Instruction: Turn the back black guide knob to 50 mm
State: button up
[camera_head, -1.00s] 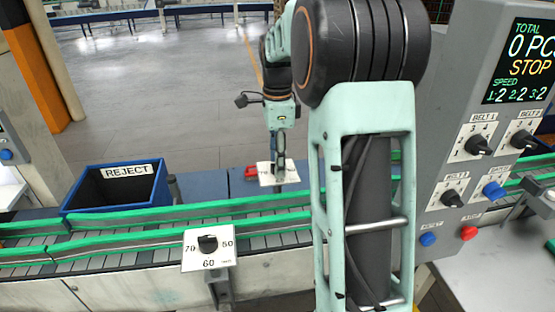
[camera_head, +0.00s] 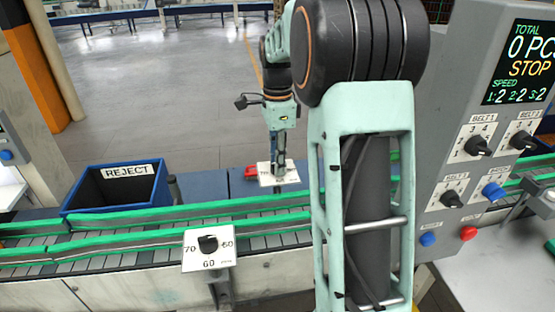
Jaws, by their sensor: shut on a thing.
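The back guide knob's white plate (camera_head: 292,178) stands behind the conveyor with its green guide rails. My gripper (camera_head: 279,176) points down over this plate, shut on the back black knob, which its fingers hide. Where the back knob points cannot be read, and most of the scale is covered. The front black guide knob (camera_head: 208,244) sits on a white plate (camera_head: 194,265) before the conveyor, marked 70, 60 and 50.
A blue REJECT bin (camera_head: 115,188) stands behind the belt at left. A red thing (camera_head: 251,172) lies just left of the back plate. A grey control panel (camera_head: 470,130) with knobs and buttons stands at right; its display reads STOP. My arm hides the middle of the conveyor.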

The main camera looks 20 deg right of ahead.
jog(key=n, duration=0.4)
jog(key=shift+p, duration=0.4)
jog(key=n, duration=0.4)
jog(key=shift+n+p, duration=0.3)
jog(key=shift+p, duration=0.05)
jog(key=n, duration=0.4)
jog(key=shift+n+p, duration=0.3)
jog(key=n, duration=0.4)
jog(key=n+p, duration=0.1)
jog(key=n, duration=0.8)
jog(key=shift+n, duration=0.3)
jog(key=n+p, duration=0.1)
jog(key=n, duration=0.3)
jog(key=shift+r, duration=0.1)
jog(key=shift+n+p, duration=0.35)
jog(key=shift+n, duration=1.65)
